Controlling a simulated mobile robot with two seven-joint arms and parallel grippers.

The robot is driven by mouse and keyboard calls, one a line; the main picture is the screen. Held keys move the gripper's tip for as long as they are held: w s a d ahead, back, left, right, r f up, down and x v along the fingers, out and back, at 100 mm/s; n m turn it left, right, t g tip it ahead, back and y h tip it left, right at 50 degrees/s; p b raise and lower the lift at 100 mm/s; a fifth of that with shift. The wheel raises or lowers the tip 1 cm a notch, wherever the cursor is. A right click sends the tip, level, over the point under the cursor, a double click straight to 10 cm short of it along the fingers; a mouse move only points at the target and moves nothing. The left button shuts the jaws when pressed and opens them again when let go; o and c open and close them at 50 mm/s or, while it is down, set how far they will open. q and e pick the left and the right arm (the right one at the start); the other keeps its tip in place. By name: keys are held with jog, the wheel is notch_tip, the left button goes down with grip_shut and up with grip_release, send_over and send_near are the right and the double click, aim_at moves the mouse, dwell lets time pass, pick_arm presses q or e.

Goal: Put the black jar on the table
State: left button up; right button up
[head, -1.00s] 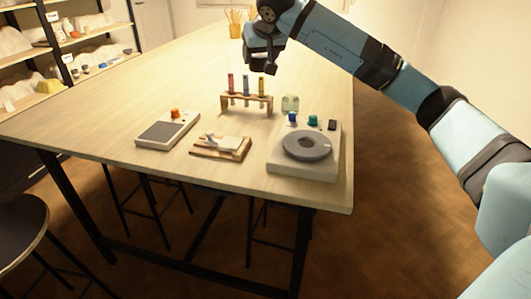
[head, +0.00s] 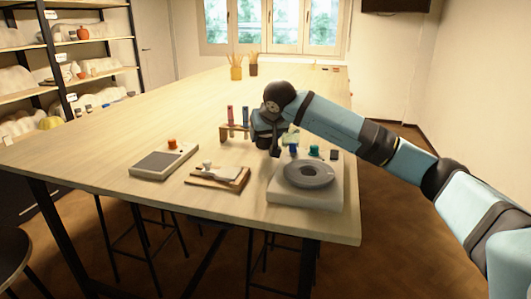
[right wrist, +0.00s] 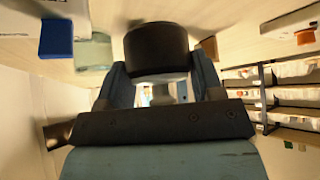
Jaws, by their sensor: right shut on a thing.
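The black jar (right wrist: 157,48) shows in the right wrist view between the two fingers of my right gripper (right wrist: 162,85), which is shut on it. In the head view my right gripper (head: 268,145) is low over the table (head: 150,118), beside the test-tube rack and behind the device with the round plate. The jar cannot be told apart from the dark gripper there. I cannot tell whether the jar touches the table top. My left gripper is not in view.
A rack with tubes (head: 234,132) stands just left of the gripper. A greenish glass (head: 291,137) and the round-plate device (head: 305,190) are close on its right. A wooden board (head: 218,178) and a flat device (head: 163,160) lie nearer the front.

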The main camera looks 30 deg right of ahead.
aim_at(266, 148)
notch_tip(266, 148, down, 4)
jog(key=shift+r+b, duration=0.1)
jog(key=shift+b, duration=0.4)
jog(key=shift+f, duration=0.45)
jog(key=o, duration=0.8)
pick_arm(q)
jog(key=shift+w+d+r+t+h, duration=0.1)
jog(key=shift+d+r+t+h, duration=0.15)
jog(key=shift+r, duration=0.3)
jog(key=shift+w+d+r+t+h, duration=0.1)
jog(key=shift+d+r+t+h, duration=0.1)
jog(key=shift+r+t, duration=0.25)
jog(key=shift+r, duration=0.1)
